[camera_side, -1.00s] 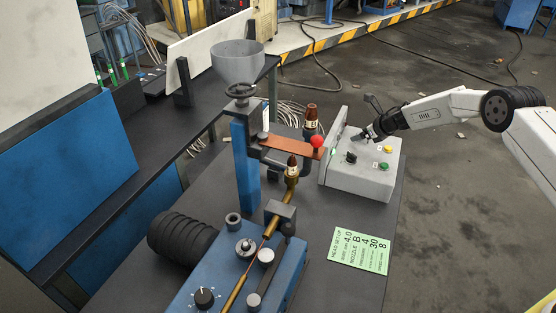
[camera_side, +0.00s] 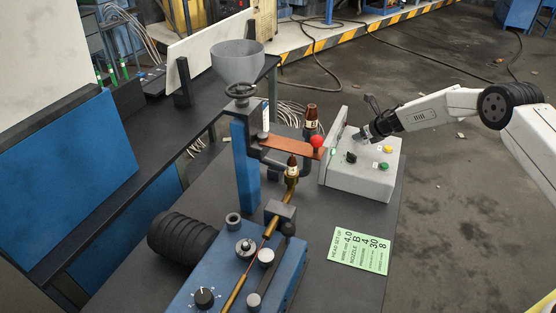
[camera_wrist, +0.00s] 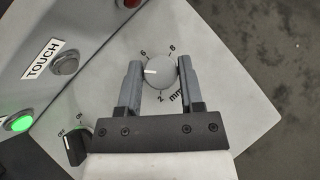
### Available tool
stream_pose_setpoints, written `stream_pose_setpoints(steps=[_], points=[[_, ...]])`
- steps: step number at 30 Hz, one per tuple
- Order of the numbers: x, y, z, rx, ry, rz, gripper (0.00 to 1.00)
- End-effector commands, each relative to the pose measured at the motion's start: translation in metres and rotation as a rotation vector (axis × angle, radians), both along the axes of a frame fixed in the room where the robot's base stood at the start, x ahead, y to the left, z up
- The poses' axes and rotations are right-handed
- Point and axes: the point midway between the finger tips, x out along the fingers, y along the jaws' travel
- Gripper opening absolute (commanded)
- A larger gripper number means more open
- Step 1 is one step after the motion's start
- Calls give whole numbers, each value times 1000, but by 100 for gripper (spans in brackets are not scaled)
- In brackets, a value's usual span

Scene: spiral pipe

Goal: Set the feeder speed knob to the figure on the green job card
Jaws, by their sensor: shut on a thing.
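A round grey knob (camera_wrist: 162,72) with a white pointer line sits on the grey control box (camera_side: 345,178). In the wrist view its line points left, a little below the 6. An 8 shows at its upper right, a 2 and "mm" below; part of the scale is behind the fingers. My gripper (camera_wrist: 160,75) is shut on this knob, one finger on each side. In the side view my gripper (camera_side: 364,136) is at the box's back edge and covers the knob. The green job card (camera_side: 360,250) lies on the dark table; its lines end in 4.0, B, 4, 30 and 8. Its small words are hard to read.
The box also has a black OFF/ON switch (camera_wrist: 75,146), a lit green button (camera_wrist: 20,123), a TOUCH button (camera_wrist: 65,63) and a yellow button (camera_side: 387,149). A blue machine (camera_side: 235,278) with a black dial knob (camera_side: 204,297) stands left of the card.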

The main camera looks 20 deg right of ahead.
Motion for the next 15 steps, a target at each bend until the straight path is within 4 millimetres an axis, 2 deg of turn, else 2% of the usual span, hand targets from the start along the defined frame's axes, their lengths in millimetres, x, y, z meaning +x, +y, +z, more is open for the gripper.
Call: stream_pose_setpoints(steps=[7,15], points=[[0,0,0,-4,-2,-83,0],[0,-1,0,-2,-5,-100,0]])
